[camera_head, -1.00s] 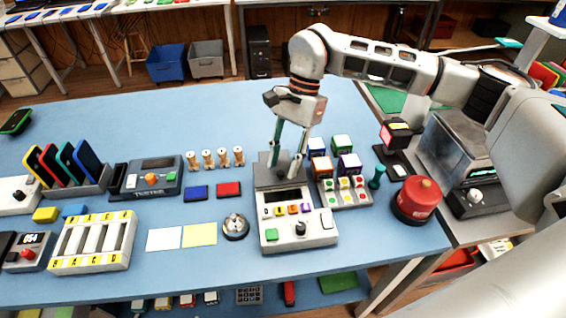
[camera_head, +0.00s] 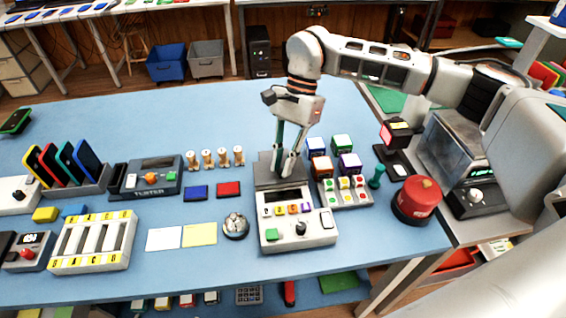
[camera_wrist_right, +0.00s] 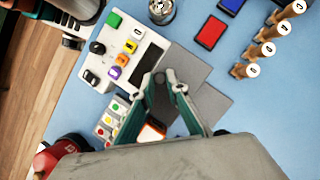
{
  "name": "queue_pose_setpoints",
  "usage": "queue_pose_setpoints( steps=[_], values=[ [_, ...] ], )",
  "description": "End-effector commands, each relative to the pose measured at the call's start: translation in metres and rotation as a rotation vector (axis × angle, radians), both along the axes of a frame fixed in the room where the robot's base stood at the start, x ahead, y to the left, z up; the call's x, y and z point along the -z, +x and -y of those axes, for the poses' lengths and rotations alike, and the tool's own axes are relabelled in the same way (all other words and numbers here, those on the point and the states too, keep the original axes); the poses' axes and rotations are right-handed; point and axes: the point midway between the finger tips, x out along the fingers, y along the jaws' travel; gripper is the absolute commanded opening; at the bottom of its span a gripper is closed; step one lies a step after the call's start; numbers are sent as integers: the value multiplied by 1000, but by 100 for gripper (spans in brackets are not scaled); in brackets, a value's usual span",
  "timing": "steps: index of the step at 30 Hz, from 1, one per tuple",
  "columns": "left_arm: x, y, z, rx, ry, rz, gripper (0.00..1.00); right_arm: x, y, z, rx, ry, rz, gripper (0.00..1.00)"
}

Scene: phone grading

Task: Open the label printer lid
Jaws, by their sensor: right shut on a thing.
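The label printer (camera_head: 297,233) stands at the front centre of the blue table. It has a white body, a dark slot and a row of coloured buttons. Its grey lid (camera_head: 262,178) is at the back end and also shows in the right wrist view (camera_wrist_right: 187,62). I cannot tell clearly whether the lid is raised. My right gripper (camera_head: 284,172) reaches down over the lid with its fingers close together, shut on a small dark lid knob (camera_wrist_right: 172,76). The fingers partly hide the knob. My left gripper is not in view.
A block of coloured buttons and cubes (camera_head: 345,188) stands close to the printer's right. A red round button (camera_head: 416,198) is farther right. A silver bell (camera_head: 236,226) and a yellow sheet (camera_head: 200,235) lie to the left. Several wooden pegs (camera_head: 207,158) stand behind.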

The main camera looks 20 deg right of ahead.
Motion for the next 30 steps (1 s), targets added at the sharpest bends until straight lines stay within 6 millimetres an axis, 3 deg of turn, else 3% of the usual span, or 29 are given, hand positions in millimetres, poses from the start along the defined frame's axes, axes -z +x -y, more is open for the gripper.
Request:
queue_pose_setpoints(
  steps=[14, 24, 30],
  values=[
    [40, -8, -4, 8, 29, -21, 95, -7, 20, 3, 5, 61, -312, 0],
    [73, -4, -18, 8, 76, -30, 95, -10, 30, 6, 3, 94, -475, 0],
    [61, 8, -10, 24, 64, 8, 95, -14, 33, 6, 1, 105, -527, 0]
  ],
)
